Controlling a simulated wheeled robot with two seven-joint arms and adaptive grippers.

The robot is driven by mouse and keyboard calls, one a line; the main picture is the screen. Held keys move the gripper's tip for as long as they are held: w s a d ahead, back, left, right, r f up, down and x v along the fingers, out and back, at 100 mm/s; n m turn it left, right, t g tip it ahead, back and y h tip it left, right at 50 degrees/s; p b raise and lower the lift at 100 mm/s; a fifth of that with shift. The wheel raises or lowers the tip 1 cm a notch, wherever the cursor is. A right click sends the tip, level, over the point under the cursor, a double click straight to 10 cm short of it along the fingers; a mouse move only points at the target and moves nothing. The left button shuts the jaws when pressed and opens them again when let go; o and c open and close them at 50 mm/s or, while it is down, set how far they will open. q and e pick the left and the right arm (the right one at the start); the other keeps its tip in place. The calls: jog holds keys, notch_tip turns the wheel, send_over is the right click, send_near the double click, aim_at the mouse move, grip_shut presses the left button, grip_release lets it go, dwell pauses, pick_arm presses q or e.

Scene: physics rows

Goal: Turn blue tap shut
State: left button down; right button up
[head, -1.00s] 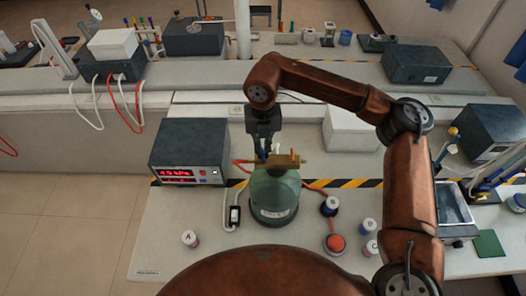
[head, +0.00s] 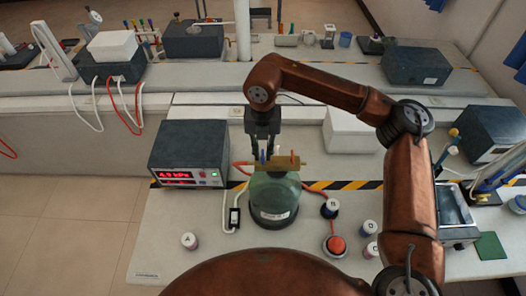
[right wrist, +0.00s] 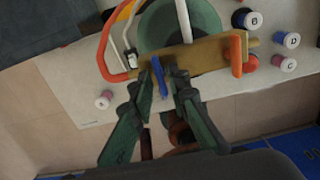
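The blue tap (head: 263,156) sits on a brass bar (head: 284,163) on top of a green glass bell jar (head: 275,198). In the right wrist view, the blue tap handle (right wrist: 160,80) lies roughly across the brass bar (right wrist: 200,54). My right gripper (head: 263,152) is above the bar, pointing down. In the right wrist view its open fingers (right wrist: 168,72) are on either side of the blue handle, with a gap visible. Whether either finger touches the handle is unclear. My left gripper is not in view.
An orange tap (right wrist: 236,56) is on the same bar, to the right. A meter box (head: 190,154) with a red display stands left. Lettered spools (head: 330,207) and a red button (head: 336,244) are on the bench. Red and white tubes run around the jar.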

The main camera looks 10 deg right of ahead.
aim_at(263, 155)
jog(key=shift+o, duration=0.7)
notch_tip(263, 155, up, 12)
dwell(0.5)
